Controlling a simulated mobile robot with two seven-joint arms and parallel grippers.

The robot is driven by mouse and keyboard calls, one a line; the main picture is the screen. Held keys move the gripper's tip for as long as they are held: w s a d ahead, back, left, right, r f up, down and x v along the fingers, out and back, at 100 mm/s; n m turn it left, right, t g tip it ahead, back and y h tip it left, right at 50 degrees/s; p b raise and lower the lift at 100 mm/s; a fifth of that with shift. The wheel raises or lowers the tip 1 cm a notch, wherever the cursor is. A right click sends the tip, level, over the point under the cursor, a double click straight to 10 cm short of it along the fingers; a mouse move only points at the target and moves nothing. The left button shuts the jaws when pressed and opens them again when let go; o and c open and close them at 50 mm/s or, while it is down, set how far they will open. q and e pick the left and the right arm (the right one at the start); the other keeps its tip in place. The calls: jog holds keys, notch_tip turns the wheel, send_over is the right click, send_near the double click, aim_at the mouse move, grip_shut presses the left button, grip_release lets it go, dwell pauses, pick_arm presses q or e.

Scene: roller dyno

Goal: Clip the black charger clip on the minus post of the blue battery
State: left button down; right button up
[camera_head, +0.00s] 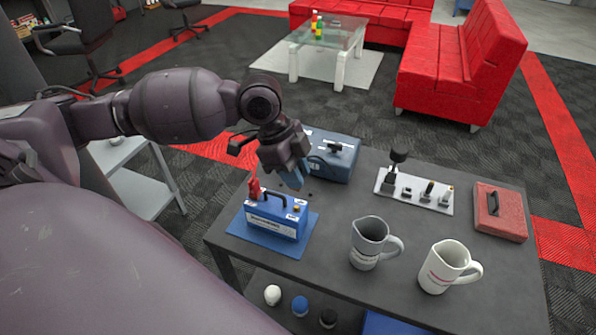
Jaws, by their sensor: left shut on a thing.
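The blue battery (272,228) stands upright on a blue mat (241,232) at the table's left front, with a black carry handle on top. A red clip (254,189) sits on its left post. The post at its right end (297,208) looks bare. My left gripper (292,181) points down with blue fingertips just above and behind the battery's right half, apart from it. It is shut on what seems to be the black charger clip, mostly hidden by the fingers. The blue-grey charger (340,160) stands behind the gripper, with a dark cable near it. My right gripper is out of view.
Two mugs, one grey (366,243) and one white (440,267), stand to the battery's right. A white plate with dark fittings (432,204) and a red case (502,222) lie farther right. The table (330,218) is clear between battery and mugs.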

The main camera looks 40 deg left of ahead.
pick_arm(q)
jog(key=shift+f+b, duration=0.5)
jog(key=shift+f, duration=0.25)
notch_tip(320, 180, down, 3)
jog(key=b, duration=0.2)
jog(key=shift+f+b, duration=0.2)
jog(key=shift+b, duration=0.2)
jog(key=shift+w+f, duration=0.1)
jog(key=shift+f, duration=0.6)
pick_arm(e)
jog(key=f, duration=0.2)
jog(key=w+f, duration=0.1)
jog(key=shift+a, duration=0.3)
pick_arm(q)
jog(key=shift+p, duration=0.3)
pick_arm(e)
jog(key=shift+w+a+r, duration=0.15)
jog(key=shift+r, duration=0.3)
